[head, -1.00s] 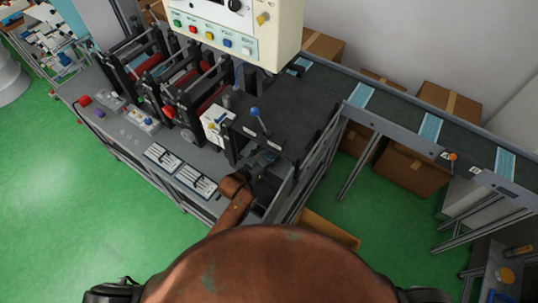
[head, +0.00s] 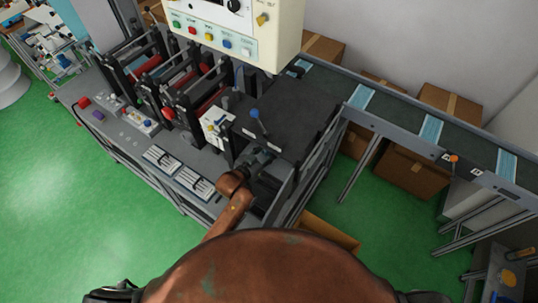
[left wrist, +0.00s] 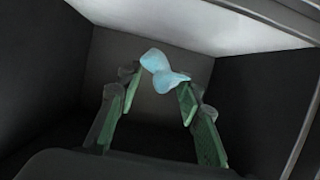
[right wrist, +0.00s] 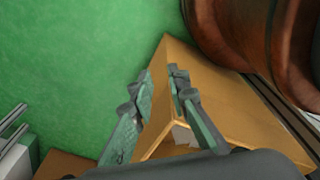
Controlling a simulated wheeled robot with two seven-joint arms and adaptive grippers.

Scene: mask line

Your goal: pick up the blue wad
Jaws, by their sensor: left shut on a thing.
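The blue wad (left wrist: 160,70) is a small, pale blue crumpled piece in the left wrist view. It lies between the fingertips of my left gripper (left wrist: 160,80), which is shut on it, inside a dark grey box-like recess (left wrist: 70,75). In the head view my left arm reaches to the machine beside the dark flat cover; its fingertips and the wad are hidden there. My right gripper (right wrist: 161,73) is open and empty above a cardboard box (right wrist: 215,95) in the right wrist view. It is not visible in the head view.
The mask machine (head: 165,100) with rollers and the white control panel (head: 225,35) stand left and above. A blue-knobbed lever (head: 255,114) rises by the dark cover (head: 290,120). The conveyor (head: 395,115) with pale blue masks runs right. Green floor (head: 70,200) is clear at left.

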